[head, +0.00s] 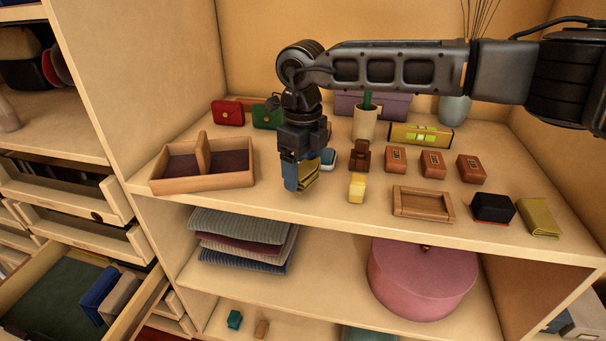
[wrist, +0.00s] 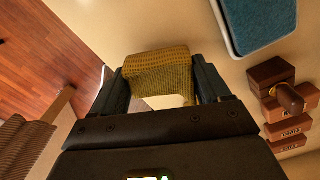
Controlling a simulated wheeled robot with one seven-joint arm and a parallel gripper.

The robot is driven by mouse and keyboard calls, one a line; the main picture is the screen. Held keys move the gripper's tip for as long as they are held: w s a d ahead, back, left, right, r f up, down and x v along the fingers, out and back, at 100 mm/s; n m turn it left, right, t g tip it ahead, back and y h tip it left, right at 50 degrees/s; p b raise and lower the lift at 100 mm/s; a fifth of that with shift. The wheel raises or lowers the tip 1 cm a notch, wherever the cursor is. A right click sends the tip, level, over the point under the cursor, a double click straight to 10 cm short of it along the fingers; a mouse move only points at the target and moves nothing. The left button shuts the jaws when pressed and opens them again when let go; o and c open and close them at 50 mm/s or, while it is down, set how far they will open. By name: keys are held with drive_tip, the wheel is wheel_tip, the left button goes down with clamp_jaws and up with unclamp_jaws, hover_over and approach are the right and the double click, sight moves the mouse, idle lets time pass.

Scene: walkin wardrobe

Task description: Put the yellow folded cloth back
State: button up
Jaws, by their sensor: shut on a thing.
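The yellow folded cloth (wrist: 158,68) is ribbed and sits between the two fingers of my gripper (wrist: 162,85) in the wrist view. My gripper is shut on it. In the head view, my gripper (head: 302,176) hangs over the front part of the upper shelf, and a strip of the yellow cloth (head: 311,172) shows beside its blue finger. Most of the cloth is hidden there by the finger. I cannot tell whether the cloth touches the shelf. A similar olive-yellow folded thing (head: 540,217) lies at the shelf's right end.
A divided wooden tray (head: 203,181) stands left of my gripper. A yellow block (head: 357,188), several brown boxes (head: 433,164) and an empty shallow wooden tray (head: 423,204) stand to the right. Folded cloths (head: 240,232) lie on the shelf below. An open drawer (head: 65,293) is at lower left.

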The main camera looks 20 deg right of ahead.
sight(302, 160)
drive_tip(key=shift+f, duration=1.05)
drive_tip(key=shift+f, duration=0.15)
drive_tip(key=o, duration=1)
wheel_tip(302, 160, up, 12)
drive_tip(key=shift+r+b, duration=0.2)
drive_tip(key=shift+b, duration=0.45)
